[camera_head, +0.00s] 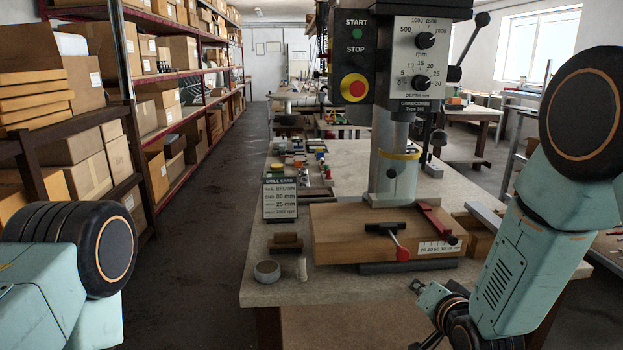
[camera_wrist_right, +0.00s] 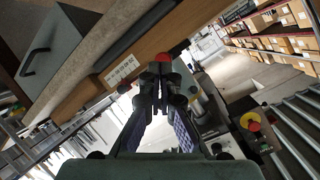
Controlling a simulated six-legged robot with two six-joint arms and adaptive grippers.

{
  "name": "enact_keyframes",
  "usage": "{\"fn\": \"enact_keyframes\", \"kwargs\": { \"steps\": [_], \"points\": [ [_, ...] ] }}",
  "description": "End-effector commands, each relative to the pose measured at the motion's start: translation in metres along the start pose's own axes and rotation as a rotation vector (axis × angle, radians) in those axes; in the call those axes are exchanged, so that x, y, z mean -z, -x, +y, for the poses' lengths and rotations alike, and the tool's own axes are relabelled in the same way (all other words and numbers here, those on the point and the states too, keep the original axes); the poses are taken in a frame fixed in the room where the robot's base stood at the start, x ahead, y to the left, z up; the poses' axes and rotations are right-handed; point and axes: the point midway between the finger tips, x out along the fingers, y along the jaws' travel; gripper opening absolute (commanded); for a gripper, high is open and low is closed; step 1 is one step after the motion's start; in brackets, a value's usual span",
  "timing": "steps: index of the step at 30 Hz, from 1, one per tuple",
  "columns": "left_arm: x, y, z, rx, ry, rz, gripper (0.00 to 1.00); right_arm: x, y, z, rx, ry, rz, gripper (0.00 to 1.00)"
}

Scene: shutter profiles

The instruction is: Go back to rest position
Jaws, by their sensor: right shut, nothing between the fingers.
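My right gripper (camera_head: 426,290) hangs low beside the bench's front edge, below and in front of the drill press. It also shows in the right wrist view (camera_wrist_right: 160,78), with its fingers together and nothing visible between them. My right arm comes in from the right side. Part of my left arm shows at the lower left, but its gripper is out of the picture.
The bench (camera_head: 350,158) carries a drill press (camera_head: 417,60) with a wooden block (camera_head: 340,235) at its base. A drill card (camera_head: 280,198) stands left of the block. Shelves of boxes (camera_head: 182,85) line the left, beside an open aisle (camera_head: 205,200).

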Motion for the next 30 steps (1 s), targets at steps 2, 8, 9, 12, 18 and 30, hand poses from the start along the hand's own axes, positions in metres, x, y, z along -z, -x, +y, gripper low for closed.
{"fn": "enact_keyframes", "kwargs": {
  "steps": [2,8,9,12,18,30],
  "points": [
    [-0.001,-0.010,0.000,0.000,0.000,-0.001,0.50,-0.045,0.012,0.038,-0.088,0.110,-0.103,0.00],
    [-0.001,-0.027,0.000,0.000,0.000,-0.002,0.50,-0.142,0.061,0.117,-0.243,0.343,-0.376,0.00],
    [-0.001,-0.030,0.000,0.000,0.000,-0.002,0.50,-0.160,0.073,0.132,-0.266,0.381,-0.434,0.00],
    [-0.001,-0.040,0.000,0.000,0.000,-0.002,0.50,-0.205,0.108,0.166,-0.315,0.460,-0.582,0.00],
    [-0.001,-0.063,-0.001,0.000,0.000,-0.002,0.50,-0.286,0.190,0.226,-0.394,0.545,-0.881,0.00],
    [-0.001,-0.091,-0.001,0.000,0.000,-0.002,0.50,-0.359,0.269,0.276,-0.481,0.503,-1.107,0.00]
  ]
}}
